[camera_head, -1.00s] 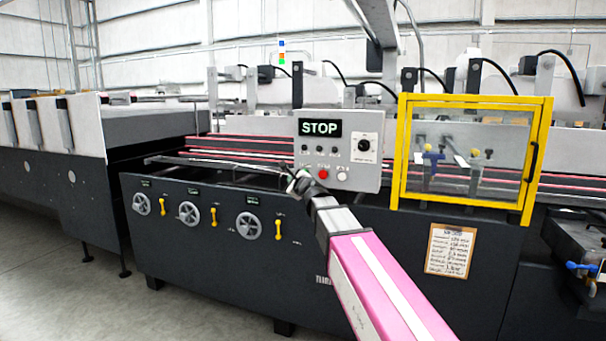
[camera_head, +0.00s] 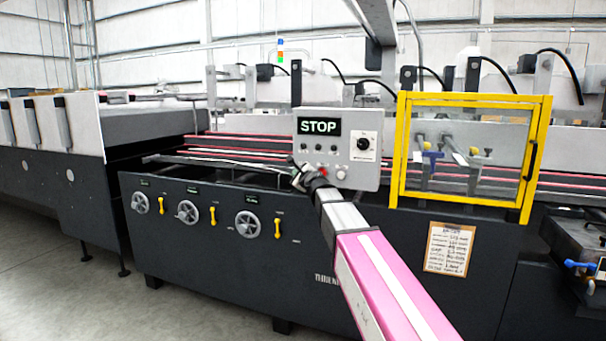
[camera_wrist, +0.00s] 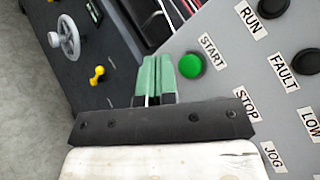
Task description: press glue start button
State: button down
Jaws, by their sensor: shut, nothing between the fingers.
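The green START button (camera_wrist: 191,66) sits on the grey control panel (camera_wrist: 232,62), beside the label START, in the wrist view. My gripper (camera_wrist: 157,64) is shut and empty, its two green fingers together just left of the button in that view. I cannot tell whether a fingertip touches the panel. In the head view my gripper (camera_head: 298,176) is at the lower left corner of the control panel (camera_head: 370,118), under the STOP display (camera_head: 319,127). The START button is not clearly visible there, with my gripper over that corner.
The red button (camera_head: 321,171) and white button (camera_head: 341,173) are close right of my gripper. A selector knob (camera_head: 364,145) is at the panel's right. A yellow-framed guard (camera_head: 402,150) stands right of the panel. Handwheels (camera_head: 249,224) and yellow levers (camera_head: 278,229) are below left.

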jog(key=shift+w+d, duration=0.25)
jog(key=shift+w, duration=0.4)
jog(key=shift+w+d, duration=0.2)
jog(key=shift+w, duration=0.45)
dwell(1.1)
jog(key=shift+w+d, duration=0.15)
jog(key=shift+w, duration=0.25)
jog(key=shift+w+d, duration=0.15)
jog(key=shift+w, duration=0.35)
dwell(0.8)
jog(key=shift+s, duration=0.1)
jog(key=shift+s+a, duration=0.35)
jog(key=shift+s, duration=0.5)
jog(key=s, duration=0.1)
jog(key=s+a, duration=0.1)
jog(key=s, duration=0.2)
jog(key=shift+s+a, duration=0.35)
